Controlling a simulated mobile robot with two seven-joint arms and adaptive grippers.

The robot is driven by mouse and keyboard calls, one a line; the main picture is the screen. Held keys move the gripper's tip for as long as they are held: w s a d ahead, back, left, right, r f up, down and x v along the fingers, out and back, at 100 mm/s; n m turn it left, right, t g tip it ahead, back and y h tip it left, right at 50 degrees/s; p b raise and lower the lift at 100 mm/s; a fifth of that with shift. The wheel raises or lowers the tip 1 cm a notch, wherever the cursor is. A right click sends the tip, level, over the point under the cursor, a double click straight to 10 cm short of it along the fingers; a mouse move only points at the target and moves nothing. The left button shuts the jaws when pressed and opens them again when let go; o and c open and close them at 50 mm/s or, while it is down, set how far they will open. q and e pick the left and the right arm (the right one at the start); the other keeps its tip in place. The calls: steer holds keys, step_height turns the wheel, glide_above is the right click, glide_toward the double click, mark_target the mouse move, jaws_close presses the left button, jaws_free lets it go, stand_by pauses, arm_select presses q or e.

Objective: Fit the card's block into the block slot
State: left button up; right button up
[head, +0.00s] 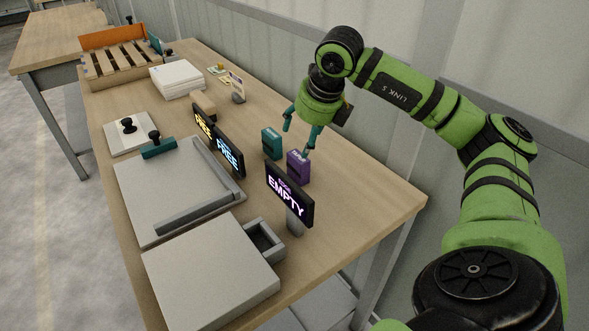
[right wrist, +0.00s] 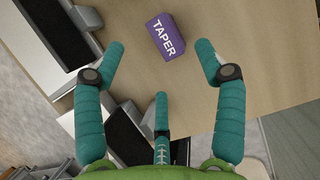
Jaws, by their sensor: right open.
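A purple block (head: 298,166) with white lettering stands on the table behind the EMPTY sign. In the right wrist view the purple block (right wrist: 165,37) reads TAPER and lies beyond my fingertips, untouched. A teal block (head: 271,144) stands just left of it in the head view. A small open grey slot (head: 277,252) is attached to the right side of a light grey plate. A small card (head: 237,84) stands upright in a holder; its print is too small to read. My right gripper (head: 298,136) is open and empty above the blocks. My left gripper is out of view.
The EMPTY sign (head: 289,194) stands beside the slot. A white stack (head: 177,79), a tan block (head: 203,105) and a slatted wooden crate (head: 122,62) are farther back. The table's right end is clear.

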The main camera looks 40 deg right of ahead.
mark_target(296, 158)
step_height(296, 158, down, 2)
steer(key=shift+w+b, duration=0.1)
steer(key=shift+b, duration=0.2)
steer(key=shift+f, duration=0.2)
steer(key=shift+w+f, duration=0.1)
steer(key=shift+f, duration=0.1)
steer(key=shift+w+f, duration=0.25)
steer(key=shift+f, duration=0.45)
steer(key=p+x, duration=0.1)
steer(key=x, duration=0.2)
steer(key=shift+w+a+f, duration=0.15)
steer(key=shift+f, duration=0.15)
steer(key=shift+w+f, duration=0.15)
steer(key=shift+f, duration=0.4)
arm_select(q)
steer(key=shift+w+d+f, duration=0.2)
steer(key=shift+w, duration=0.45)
arm_select(e)
steer(key=c, duration=1.4)
